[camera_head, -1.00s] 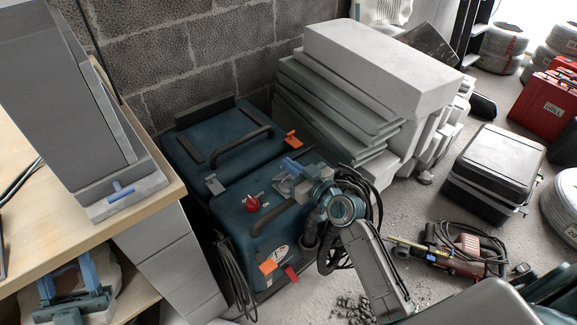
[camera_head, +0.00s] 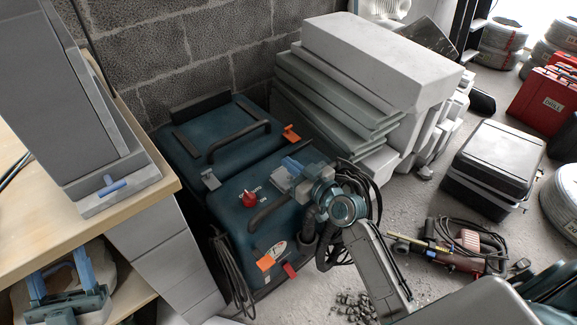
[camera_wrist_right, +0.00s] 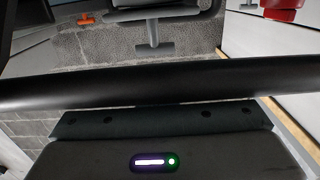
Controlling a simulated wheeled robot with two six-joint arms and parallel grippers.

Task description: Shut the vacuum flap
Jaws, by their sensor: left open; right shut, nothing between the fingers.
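The vacuum (camera_head: 262,235) is a teal machine with a red knob (camera_head: 250,200) and black handles, standing on the floor by the block wall. I cannot clearly make out its flap or how far open it is. My right gripper (camera_head: 290,168) is shut and empty, over the top of the vacuum near its front handle and hiding part of it. In the right wrist view a dark bar (camera_wrist_right: 160,82) crosses close to the camera. My left gripper (camera_head: 60,275) is open and empty at lower left, beside the wooden bench and away from the vacuum.
The wooden bench (camera_head: 160,178) stands left of the vacuum. Pale slabs (camera_head: 375,75) are stacked behind it to the right. A black case (camera_head: 497,160) and a reddish-brown power tool (camera_head: 455,258) lie on the floor at right. Bare floor shows between them.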

